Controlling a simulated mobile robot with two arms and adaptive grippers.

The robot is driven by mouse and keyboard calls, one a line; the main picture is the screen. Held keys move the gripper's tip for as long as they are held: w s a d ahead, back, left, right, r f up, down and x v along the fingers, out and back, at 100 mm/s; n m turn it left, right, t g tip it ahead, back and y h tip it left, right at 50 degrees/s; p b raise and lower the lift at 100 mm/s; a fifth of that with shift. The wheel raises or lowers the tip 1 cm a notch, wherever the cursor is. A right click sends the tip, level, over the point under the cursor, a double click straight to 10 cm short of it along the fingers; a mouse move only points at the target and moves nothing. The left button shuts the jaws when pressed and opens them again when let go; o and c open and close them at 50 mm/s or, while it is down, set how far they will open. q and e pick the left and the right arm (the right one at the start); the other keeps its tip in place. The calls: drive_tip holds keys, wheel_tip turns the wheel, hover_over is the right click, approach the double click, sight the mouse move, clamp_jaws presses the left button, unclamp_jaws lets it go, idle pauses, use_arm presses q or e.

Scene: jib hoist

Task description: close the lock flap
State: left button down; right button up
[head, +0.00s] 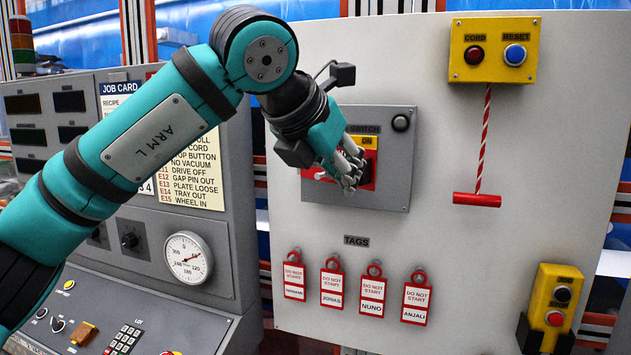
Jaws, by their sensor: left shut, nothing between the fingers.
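I cannot tell whether the fingertips touch the switch. My right gripper is not in view.
Several red and white tags (372,296) hang below the switch box. A red pull handle (477,200) hangs on a cord from a yellow button box (493,50). Another yellow button box (556,308) is at lower right. A grey console (190,215) stands left.

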sight(369, 173)
use_arm(q)
drive_tip(key=shift+w+d+n+t+y, duration=0.25)
drive_tip(key=shift+w+d+n+y, duration=0.1)
drive_tip(key=shift+d+n, duration=0.25)
drive_tip(key=shift+w+d+n+t+y, duration=0.25)
drive_tip(key=shift+w+d+n+y, duration=0.1)
drive_tip(key=shift+d+n, duration=0.25)
drive_tip(key=shift+w+d+n+t+y, duration=0.3)
drive_tip(key=shift+w+d+n+y, duration=0.4)
drive_tip(key=shift+d+n, duration=0.15)
drive_tip(key=shift+a, duration=0.1)
